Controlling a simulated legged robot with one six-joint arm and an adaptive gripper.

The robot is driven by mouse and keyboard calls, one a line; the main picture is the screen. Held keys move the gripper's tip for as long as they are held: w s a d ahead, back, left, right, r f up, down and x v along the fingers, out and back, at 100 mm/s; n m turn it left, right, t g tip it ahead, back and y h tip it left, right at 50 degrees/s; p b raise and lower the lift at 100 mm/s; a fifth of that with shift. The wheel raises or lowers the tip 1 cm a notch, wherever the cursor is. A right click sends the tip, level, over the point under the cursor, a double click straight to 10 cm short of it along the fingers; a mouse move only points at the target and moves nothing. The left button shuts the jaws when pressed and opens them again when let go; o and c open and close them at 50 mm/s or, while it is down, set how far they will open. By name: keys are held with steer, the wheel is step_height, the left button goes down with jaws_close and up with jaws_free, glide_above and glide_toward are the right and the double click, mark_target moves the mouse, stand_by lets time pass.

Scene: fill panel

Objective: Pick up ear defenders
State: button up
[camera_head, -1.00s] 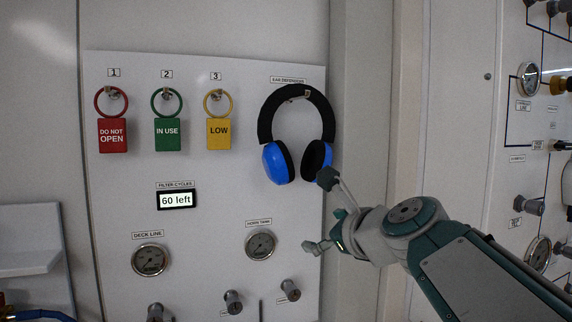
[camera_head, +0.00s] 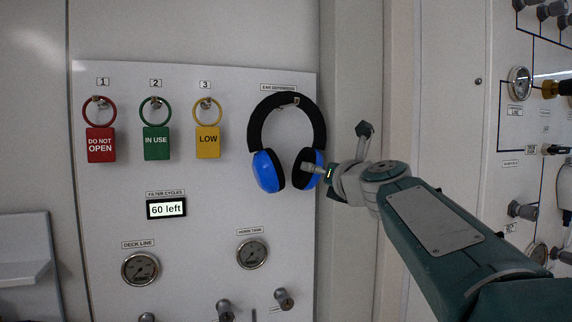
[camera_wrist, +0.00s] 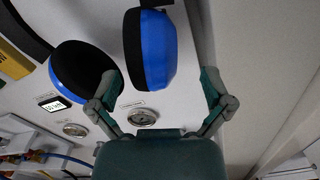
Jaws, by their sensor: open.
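The ear defenders (camera_head: 311,122) have a black headband and two blue cups with black pads. They hang from a hook under a label on the white panel. My gripper (camera_head: 338,148) is open at their right side, with one fingertip overlapping the right cup in the head view. In the wrist view the ear defenders (camera_wrist: 160,50) show both cups, and the nearer cup appears between the spread fingers of my gripper (camera_wrist: 160,82). I cannot tell whether a finger touches it. Nothing is held.
Red (camera_head: 101,145), green (camera_head: 156,143) and yellow (camera_head: 208,142) tags hang on hooks to the left. Gauges (camera_head: 252,254) and knobs (camera_head: 284,298) protrude below. A second panel (camera_head: 518,110) with valves stands at the right.

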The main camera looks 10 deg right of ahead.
steer(key=w, duration=0.1)
steer(key=w+a, duration=0.1)
steer(key=w, duration=0.1)
steer(key=w+a, duration=0.1)
steer(key=w, duration=0.1)
steer(key=shift+d, duration=0.2)
steer(key=shift+c, duration=0.3)
steer(key=c, duration=1.2)
